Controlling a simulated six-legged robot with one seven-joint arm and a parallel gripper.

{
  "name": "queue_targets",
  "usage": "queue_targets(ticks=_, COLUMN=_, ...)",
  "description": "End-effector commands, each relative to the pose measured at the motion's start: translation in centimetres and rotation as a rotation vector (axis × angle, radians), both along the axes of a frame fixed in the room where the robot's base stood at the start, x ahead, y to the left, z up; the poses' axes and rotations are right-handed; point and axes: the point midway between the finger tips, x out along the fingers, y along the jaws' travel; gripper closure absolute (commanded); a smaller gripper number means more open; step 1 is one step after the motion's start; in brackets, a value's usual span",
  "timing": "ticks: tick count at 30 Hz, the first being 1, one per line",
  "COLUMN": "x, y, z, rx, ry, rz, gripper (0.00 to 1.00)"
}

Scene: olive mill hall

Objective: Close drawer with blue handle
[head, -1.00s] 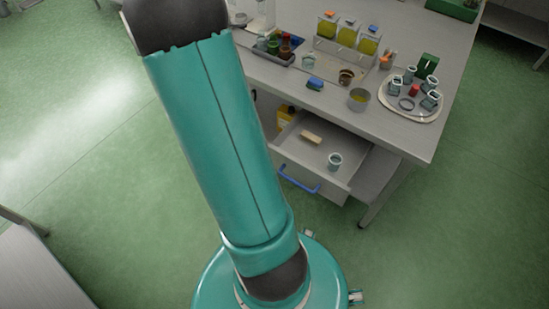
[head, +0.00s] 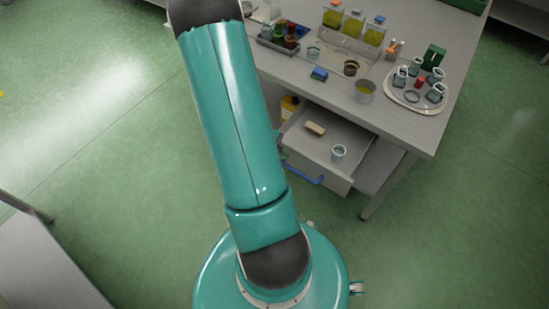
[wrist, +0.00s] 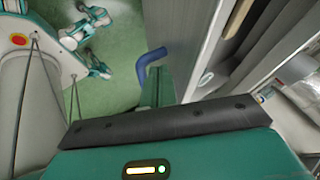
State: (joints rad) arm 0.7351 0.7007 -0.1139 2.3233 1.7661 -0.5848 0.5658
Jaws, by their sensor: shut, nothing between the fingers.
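The drawer (head: 349,136) under the bench stands pulled out, with its blue handle (head: 309,178) across its front. A pale brown block (head: 315,128) and a small clear cup (head: 339,153) are inside it. In the wrist view the blue handle (wrist: 147,62) sticks out from the pale drawer front (wrist: 183,35). My gripper (wrist: 152,88) is shut and empty, its teal fingers close beside the handle. I cannot tell whether they touch it. In the head view my arm hides most of the gripper.
The bench top (head: 405,130) above holds a round tray (head: 405,101) of small vessels, a metal cup (head: 364,91), a blue sponge-like block (head: 319,74) and bottles of yellow liquid. A yellow container (head: 290,107) stands beneath, behind the drawer. Green floor in front is clear.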

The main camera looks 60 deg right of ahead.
Motion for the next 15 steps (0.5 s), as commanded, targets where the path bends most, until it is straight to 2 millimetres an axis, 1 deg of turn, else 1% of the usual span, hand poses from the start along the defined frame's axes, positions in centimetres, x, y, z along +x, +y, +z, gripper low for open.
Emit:
queue_targets(ticks=4, x=-0.11, y=-0.69, z=0.0, rx=0.001, ry=0.001, rz=0.002, gripper=1.0)
queue_targets(ticks=15, x=-0.12, y=-0.84, z=0.02, rx=0.001, ry=0.001, rz=0.002, gripper=1.0)
